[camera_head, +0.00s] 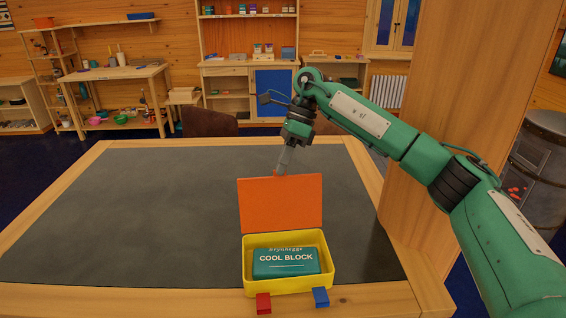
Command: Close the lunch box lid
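The yellow lunch box (247,284) sits at the front edge of the table. Its orange lid (281,205) stands up, open, at the back of the box. A teal block marked "COOL BLOCK" (286,262) lies inside. A red latch (263,303) and a blue latch (320,297) hang out at the front of the box. My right gripper (281,170) points down at the lid's top edge, left of its middle. Whether it touches the lid, and how far its fingers are apart, I cannot tell. My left gripper is not in view.
The dark tabletop (140,215) with its wooden rim is clear left of the box. A brown chair back (208,122) stands behind the table. A wooden panel (455,110) rises at the table's right side, behind my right arm. Shelves and a workbench line the far wall.

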